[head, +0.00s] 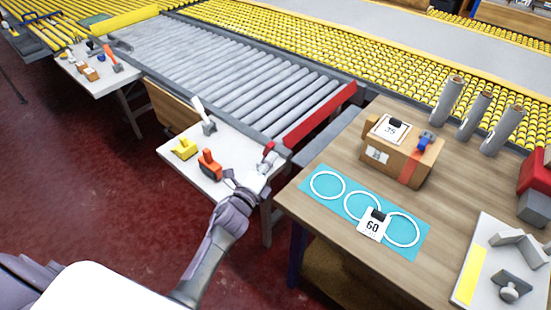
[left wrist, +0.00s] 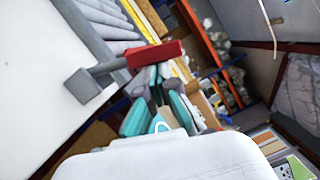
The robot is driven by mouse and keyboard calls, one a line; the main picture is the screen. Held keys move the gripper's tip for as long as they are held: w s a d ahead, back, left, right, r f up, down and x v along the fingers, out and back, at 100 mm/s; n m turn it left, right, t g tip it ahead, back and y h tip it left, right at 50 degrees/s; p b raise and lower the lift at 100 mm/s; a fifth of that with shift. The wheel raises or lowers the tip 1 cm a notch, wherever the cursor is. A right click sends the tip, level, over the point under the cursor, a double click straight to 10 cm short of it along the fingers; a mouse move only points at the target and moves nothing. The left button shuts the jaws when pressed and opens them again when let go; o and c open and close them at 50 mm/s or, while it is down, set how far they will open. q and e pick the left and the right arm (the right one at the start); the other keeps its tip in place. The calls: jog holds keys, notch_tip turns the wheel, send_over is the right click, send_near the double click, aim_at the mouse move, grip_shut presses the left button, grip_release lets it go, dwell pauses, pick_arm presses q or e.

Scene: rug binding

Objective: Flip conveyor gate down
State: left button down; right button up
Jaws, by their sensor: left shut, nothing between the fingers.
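The conveyor gate appears to be the red bar (head: 320,114) across the near end of the grey roller conveyor (head: 230,75). My left gripper (head: 267,166) is over the right edge of the small white side table (head: 222,158), just short of the bar's near end. Its fingers (left wrist: 163,88) are shut and empty. A small red part (head: 269,148) shows at the fingertips. In the left wrist view a red grip (left wrist: 155,53) on a grey arm (left wrist: 92,82) lies just beyond the fingers; I cannot tell whether they touch. My right gripper is out of view.
A yellow item (head: 185,149), an orange-red tool (head: 209,164) and a white-handled tool (head: 203,116) lie on the white table. At right, a wooden table (head: 300,197) holds a cardboard box (head: 402,158), a teal mat (head: 327,208) and several grey rolls (head: 447,101).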

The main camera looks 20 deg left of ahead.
pick_arm(q)
jog(key=a+n+p, duration=0.2)
jog(key=w+a+n+g+p, duration=0.1)
jog(key=a+n+p, duration=0.1)
jog(key=n, duration=0.1)
jog(key=w+a+n+g+p, duration=0.1)
jog(key=a+n+p, duration=0.1)
jog(key=shift+w+a+r+n, duration=0.2)
jog(key=shift+a+r+n, duration=0.1)
jog(key=shift+r, duration=0.1)
jog(key=shift+w+a+f+n+p, duration=0.25)
jog(key=shift+a+f+n+p, duration=0.3)
jog(key=shift+a+n, duration=0.35)
jog(key=shift+d+g, duration=0.15)
jog(key=shift+g, duration=0.15)
